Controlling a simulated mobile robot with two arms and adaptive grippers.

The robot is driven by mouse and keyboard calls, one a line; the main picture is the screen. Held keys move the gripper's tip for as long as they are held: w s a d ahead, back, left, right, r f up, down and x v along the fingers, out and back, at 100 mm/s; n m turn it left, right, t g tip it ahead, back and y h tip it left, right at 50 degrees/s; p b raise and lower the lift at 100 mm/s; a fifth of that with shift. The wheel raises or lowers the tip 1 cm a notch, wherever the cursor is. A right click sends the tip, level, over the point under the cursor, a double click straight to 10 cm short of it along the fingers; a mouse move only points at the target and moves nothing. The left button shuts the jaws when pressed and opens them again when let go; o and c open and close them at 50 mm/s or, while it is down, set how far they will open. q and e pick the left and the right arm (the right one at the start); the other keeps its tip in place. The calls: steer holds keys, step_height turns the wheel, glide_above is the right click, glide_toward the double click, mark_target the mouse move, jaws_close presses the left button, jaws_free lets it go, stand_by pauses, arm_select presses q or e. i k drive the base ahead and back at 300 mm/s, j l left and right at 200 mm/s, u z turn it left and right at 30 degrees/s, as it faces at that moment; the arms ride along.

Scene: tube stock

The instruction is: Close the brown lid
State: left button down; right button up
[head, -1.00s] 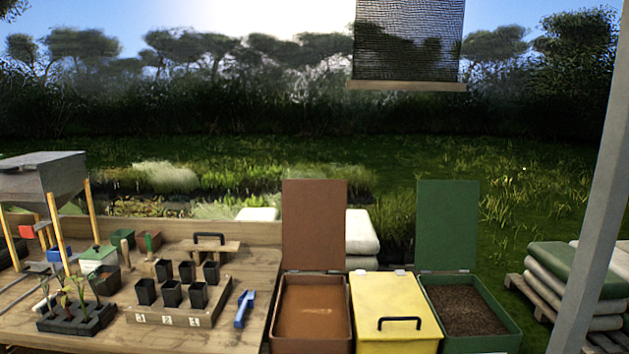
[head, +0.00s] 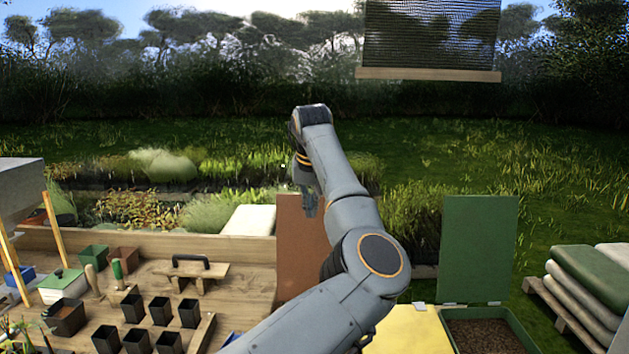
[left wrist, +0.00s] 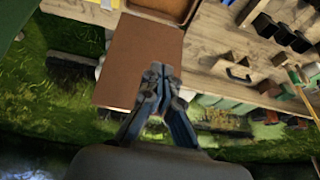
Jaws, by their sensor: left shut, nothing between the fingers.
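The brown lid (head: 297,245) stands upright and open in the head view, partly hidden behind my left arm. It also shows as a flat brown panel in the left wrist view (left wrist: 135,62), with the brown bin (left wrist: 168,9) at its far end. My left gripper (head: 308,207) is shut and empty at the lid's upper end, pointing down. In the left wrist view its closed fingertips (left wrist: 160,74) overlap the lid's free end; I cannot tell whether they touch it. My arm hides the bin in the head view. My right gripper is out of view.
A yellow closed bin (head: 408,330) and a green bin (head: 500,338) with its green lid (head: 478,245) upright are on the right. The wooden bench (head: 235,285) on the left holds black pots and tools. A mesh screen (head: 432,40) hangs above.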

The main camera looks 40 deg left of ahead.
mark_target(303, 245)
steer(key=i+j, duration=0.8)
steer(key=j, duration=0.2)
